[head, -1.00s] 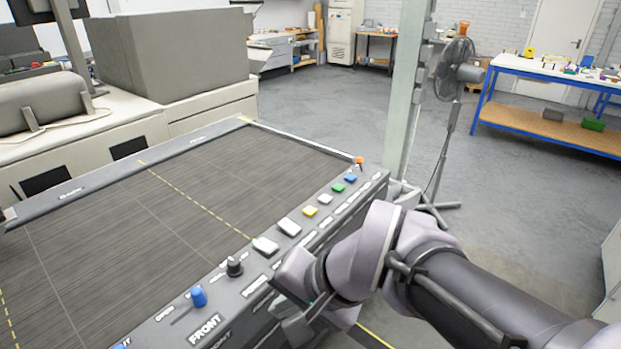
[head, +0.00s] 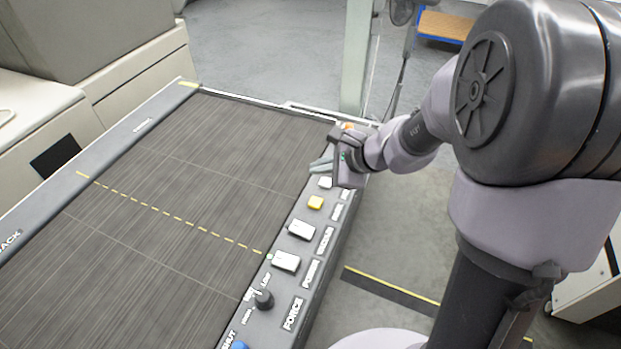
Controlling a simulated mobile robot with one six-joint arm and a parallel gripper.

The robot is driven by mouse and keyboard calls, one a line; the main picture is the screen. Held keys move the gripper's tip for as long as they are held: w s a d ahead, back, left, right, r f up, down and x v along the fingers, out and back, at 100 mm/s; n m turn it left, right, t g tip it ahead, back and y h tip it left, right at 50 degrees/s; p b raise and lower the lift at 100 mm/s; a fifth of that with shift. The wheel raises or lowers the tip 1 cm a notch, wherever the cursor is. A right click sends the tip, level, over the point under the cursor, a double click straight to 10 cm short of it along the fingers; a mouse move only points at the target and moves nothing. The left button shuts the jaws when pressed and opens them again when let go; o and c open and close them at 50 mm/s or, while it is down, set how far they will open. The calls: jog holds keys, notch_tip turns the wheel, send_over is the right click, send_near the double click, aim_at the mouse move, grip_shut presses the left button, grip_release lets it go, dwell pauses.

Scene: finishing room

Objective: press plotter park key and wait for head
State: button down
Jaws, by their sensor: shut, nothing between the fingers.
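The plotter's dark flat bed (head: 170,200) fills the left and middle of the head view. A blue knob (head: 239,346) shows at the bottom edge. My gripper (head: 321,166) is shut and empty over the far end of the panel, its fingers pointing left. It hides the green and blue keys there; I cannot tell whether it touches any key. No plotter head is visible on the bed.
Grey machine housings (head: 90,40) stand on the left. A pale green post (head: 356,60) and a fan stand (head: 400,70) are behind the panel's far end. The grey floor (head: 260,45) beyond the bed is clear. A yellow-black strip (head: 390,288) lies at right.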

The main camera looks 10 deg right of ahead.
aim_at(319, 204)
jog(key=shift+s, duration=0.2)
notch_tip(319, 204, down, 9)
jog(key=b, duration=0.8)
dwell(1.7)
jog(key=shift+f+b, duration=0.35)
jog(key=shift+b, duration=0.2)
jog(key=shift+f+b, duration=0.5)
jog(key=shift+b, duration=0.1)
dwell(0.4)
jog(key=shift+r, duration=0.15)
jog(key=shift+r+p, duration=0.75)
jog(key=shift+r, duration=0.1)
jog(key=shift+r, duration=0.1)
